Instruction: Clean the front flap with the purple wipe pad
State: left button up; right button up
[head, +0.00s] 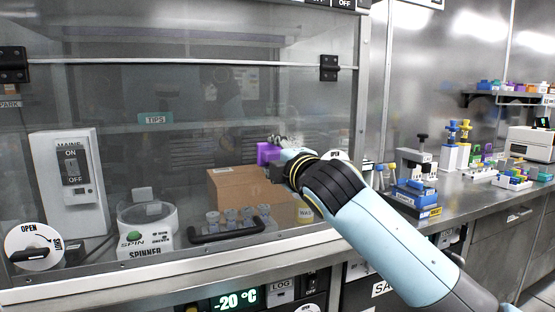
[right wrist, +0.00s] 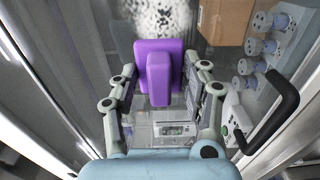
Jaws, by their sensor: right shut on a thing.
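The front flap (head: 200,100) is a large clear pane closing off the cabinet in the head view. The purple wipe pad (head: 267,153) is at the pane, in front of the cardboard box seen behind it. My right gripper (head: 277,160) is shut on the pad's handle. The pad fills the middle of the right wrist view (right wrist: 158,62), between the two fingers. A speckled whitish patch (right wrist: 152,15) shows just beyond the pad in that view, and a grey smudge (head: 283,140) shows just above it in the head view. Whether the pad touches the pane is hard to tell. My left gripper is out of view.
A black bar handle (head: 226,234) sits low on the flap. Behind the pane are a cardboard box (head: 235,192), a spinner (head: 147,220) and a white switch box (head: 70,180). At right, a steel bench (head: 465,195) holds racks and bottles.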

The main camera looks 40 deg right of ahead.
jog(key=shift+x, duration=0.9)
dwell(0.4)
